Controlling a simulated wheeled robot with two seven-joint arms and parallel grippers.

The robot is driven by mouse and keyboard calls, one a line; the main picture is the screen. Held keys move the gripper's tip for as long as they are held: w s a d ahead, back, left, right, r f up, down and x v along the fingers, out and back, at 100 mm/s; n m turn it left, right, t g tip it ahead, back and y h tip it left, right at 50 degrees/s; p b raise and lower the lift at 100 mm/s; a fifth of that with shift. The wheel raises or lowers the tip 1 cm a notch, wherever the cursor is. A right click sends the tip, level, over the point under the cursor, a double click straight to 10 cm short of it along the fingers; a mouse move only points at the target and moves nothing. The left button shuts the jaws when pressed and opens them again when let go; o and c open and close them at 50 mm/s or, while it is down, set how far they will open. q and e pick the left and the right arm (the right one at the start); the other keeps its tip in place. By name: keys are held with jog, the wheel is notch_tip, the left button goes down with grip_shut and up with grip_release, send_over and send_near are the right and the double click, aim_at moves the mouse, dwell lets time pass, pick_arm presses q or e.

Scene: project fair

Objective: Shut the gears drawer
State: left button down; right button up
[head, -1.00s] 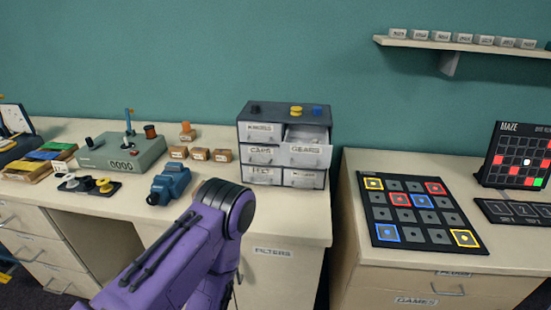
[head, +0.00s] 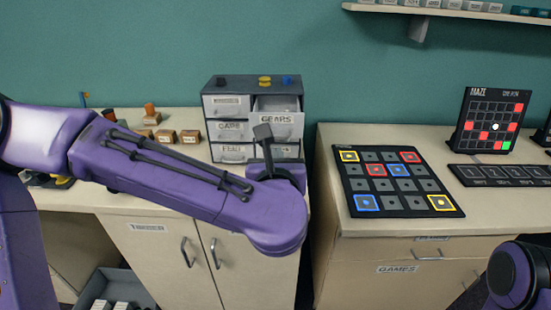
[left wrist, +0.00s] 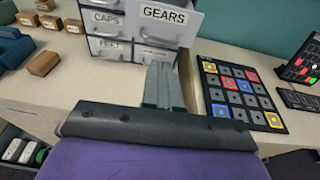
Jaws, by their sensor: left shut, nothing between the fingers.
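The gears drawer (head: 277,118), with a white front labelled GEARS, is the top right drawer of a small grey cabinet (head: 252,84). It stands pulled out, its front ahead of the other drawers. In the left wrist view the GEARS front (left wrist: 165,20) shows at the top. My left gripper (head: 263,132) is shut and empty, just in front of and below the gears drawer front in the head view. It also shows in the left wrist view (left wrist: 158,68), pointing at the cabinet. I cannot tell whether it touches the drawer. The right gripper is not in view.
Small brown boxes (head: 165,136) stand left of the cabinet. A board with coloured squares (head: 393,183) lies on the right-hand counter, with a maze panel (head: 491,121) behind it. A gap separates the two counters. A shelf (head: 450,12) hangs at upper right.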

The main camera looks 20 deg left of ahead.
aim_at(277, 115)
pick_arm(q)
jog(key=p+x, duration=0.2)
jog(key=x, duration=0.7)
jog(key=shift+p, duration=0.35)
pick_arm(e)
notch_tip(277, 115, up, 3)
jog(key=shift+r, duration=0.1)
pick_arm(q)
jog(key=shift+w+a+f, duration=0.15)
jog(key=shift+w, duration=0.05)
